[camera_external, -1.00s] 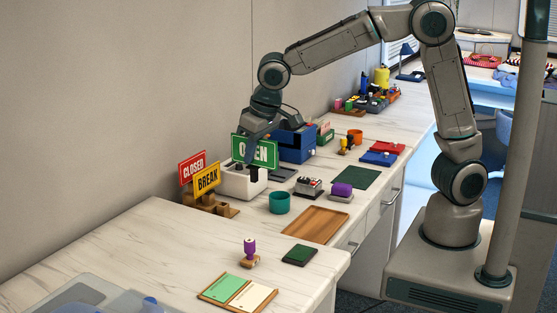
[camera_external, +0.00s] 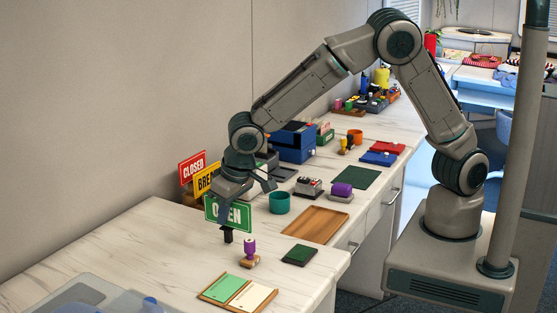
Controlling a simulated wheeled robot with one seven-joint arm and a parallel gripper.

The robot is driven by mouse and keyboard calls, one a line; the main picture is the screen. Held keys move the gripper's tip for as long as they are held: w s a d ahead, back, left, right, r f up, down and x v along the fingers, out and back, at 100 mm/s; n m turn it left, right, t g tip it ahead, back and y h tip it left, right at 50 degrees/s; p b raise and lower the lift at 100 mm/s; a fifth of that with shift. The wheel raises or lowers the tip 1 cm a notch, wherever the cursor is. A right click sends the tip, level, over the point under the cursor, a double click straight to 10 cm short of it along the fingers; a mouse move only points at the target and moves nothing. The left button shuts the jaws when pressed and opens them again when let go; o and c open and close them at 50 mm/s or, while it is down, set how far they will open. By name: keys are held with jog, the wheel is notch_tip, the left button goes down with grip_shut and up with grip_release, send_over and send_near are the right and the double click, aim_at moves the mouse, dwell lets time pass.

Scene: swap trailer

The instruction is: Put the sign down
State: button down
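The green OPEN sign (camera_external: 240,222) is upright at the near end of the back counter, with a short dark post below it. My gripper (camera_external: 225,202) is at the top of the sign and shut on it; the fingers partly cover its lettering. I cannot tell whether the post's foot touches the counter. The yellow BREAK sign (camera_external: 205,180) and red CLOSED sign (camera_external: 192,168) stand in a wooden holder (camera_external: 190,199) behind and left, the BREAK sign partly hidden by my gripper.
A purple-handled stamp (camera_external: 249,249) stands just right of the sign's post. A dark green pad (camera_external: 299,255), a wooden tray (camera_external: 315,224) and a teal cup (camera_external: 280,203) are to the right. A green and cream card tray (camera_external: 238,291) lies in front. Bare counter (camera_external: 140,235) is at left.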

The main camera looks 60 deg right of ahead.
jog(key=shift+f, duration=0.25)
jog(key=shift+f, duration=0.2)
jog(key=c, duration=1.6)
grip_release()
jog(key=shift+r, duration=0.1)
